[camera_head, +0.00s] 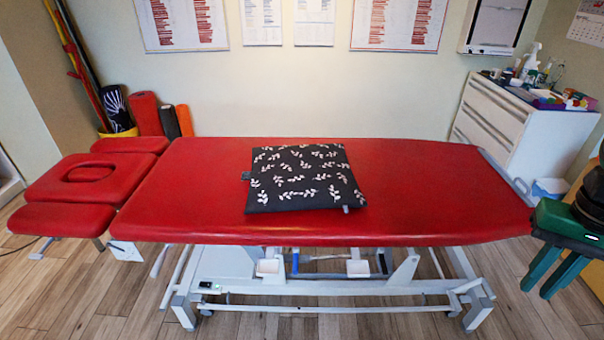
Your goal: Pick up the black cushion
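The black cushion (303,176) is a flat, square pad with a white leaf pattern. It lies flat near the middle of the red treatment table (430,190), with small tags at its left edge and lower right corner. My gripper (538,292) is at the right edge of the view, beside the table's right end and well apart from the cushion. Its two green fingers point down with a gap between them, so it is open and empty. Nothing hides the cushion.
The table has a separate red headrest section (84,179) at left and a white metal frame below. A white drawer cabinet (500,125) with bottles on top stands at the back right. Rolled mats (146,112) stand at the back left. The tabletop around the cushion is clear.

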